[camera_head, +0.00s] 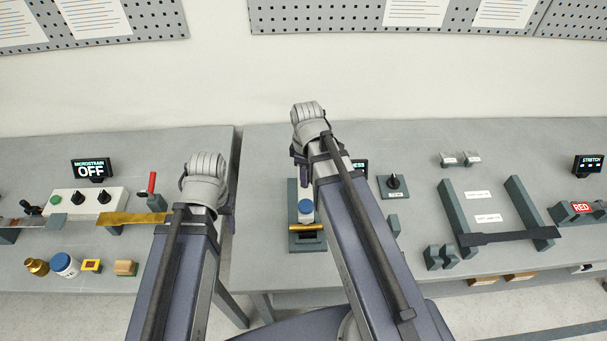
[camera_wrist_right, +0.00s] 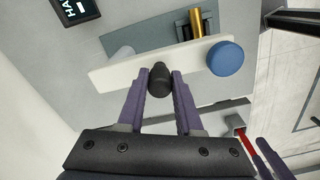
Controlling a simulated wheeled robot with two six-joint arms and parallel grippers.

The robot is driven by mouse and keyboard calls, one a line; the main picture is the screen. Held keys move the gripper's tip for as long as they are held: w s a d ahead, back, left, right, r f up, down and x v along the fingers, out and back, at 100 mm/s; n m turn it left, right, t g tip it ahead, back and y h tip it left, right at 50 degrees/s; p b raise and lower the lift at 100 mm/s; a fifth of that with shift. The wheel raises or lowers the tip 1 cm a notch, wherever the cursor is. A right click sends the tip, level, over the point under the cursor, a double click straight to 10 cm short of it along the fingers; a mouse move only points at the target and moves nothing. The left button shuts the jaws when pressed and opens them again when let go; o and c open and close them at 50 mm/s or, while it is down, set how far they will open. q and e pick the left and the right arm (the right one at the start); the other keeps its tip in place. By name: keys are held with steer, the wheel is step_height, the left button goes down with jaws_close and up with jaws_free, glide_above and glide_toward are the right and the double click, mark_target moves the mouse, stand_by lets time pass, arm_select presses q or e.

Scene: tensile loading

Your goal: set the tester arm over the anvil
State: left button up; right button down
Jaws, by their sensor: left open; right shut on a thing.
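The tester base (camera_head: 307,247) stands on the bench, with a brass bar (camera_head: 307,228) lying across the anvil at its near end. The white tester arm (camera_wrist_right: 112,74) ends in a blue-capped knob (camera_head: 306,208), which appears just beyond the bar in the head view. My right gripper (camera_wrist_right: 159,76) is shut on the black grip (camera_wrist_right: 160,80) of the tester arm. My own arm hides most of the tester arm in the head view. My left gripper's purple fingers (camera_wrist_right: 270,157) show apart and empty in the wrist view.
A display (camera_wrist_right: 77,8) stands beside the tester. A dial box (camera_head: 394,186) sits to its right. The left bench holds a red-handled lever (camera_head: 152,184), a white control box (camera_head: 90,200) and small samples. A gap separates the two benches.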

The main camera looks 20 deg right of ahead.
steer(key=shift+d, duration=0.15)
stand_by(0.3)
steer(key=c, duration=0.6)
jaws_free()
steer(key=shift+r, duration=0.1)
step_height(320, 180, up, 8)
steer(key=p, duration=0.8)
steer(key=shift+f, duration=0.2)
